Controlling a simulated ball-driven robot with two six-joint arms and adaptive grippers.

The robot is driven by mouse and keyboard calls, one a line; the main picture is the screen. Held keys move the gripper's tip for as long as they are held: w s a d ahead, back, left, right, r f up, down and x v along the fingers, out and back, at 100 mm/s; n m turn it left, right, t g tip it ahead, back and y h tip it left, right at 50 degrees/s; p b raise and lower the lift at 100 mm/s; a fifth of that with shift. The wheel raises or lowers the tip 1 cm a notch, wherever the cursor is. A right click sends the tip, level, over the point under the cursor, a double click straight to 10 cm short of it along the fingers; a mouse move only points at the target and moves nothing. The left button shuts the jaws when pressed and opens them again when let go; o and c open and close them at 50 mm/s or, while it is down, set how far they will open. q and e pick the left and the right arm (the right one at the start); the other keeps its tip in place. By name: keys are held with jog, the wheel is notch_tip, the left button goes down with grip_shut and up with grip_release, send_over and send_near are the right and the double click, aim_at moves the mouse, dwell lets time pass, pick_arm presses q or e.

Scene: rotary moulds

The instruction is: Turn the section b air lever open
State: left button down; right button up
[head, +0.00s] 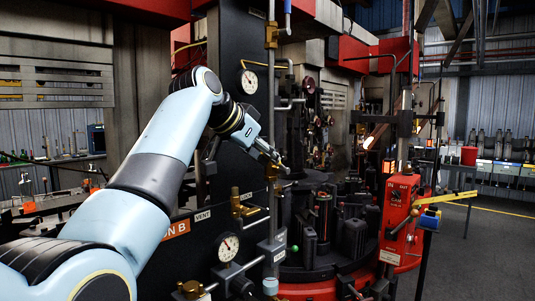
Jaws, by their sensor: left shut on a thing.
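My left gripper (272,154) reaches in from the left, its fingers at the vertical pipe on the dark section B panel (195,238). It is shut on a small lever by a brass valve (271,171) on that pipe. The fingers hide most of the lever, so its angle is hard to tell. I take it for the section B air lever, but no air label is legible there. A lower brass valve (237,203) sits near the VENT label (203,216). My right gripper is not in view.
Pressure gauges (249,82) and (228,246) stick out from the panel above and below the gripper. The round machine with dark moulds (323,215) stands just right of the pipe. A red control box (399,205) with a yellow arm stands farther right. Open floor lies at the far right.

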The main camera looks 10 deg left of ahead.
pick_arm(q)
jog(key=c, duration=1.3)
grip_release()
jog(key=shift+r, duration=0.1)
jog(key=shift+a, duration=0.1)
jog(key=v, duration=1.1)
jog(key=shift+s+a+r, duration=0.2)
jog(key=shift+s, duration=0.1)
jog(key=shift+c, duration=0.3)
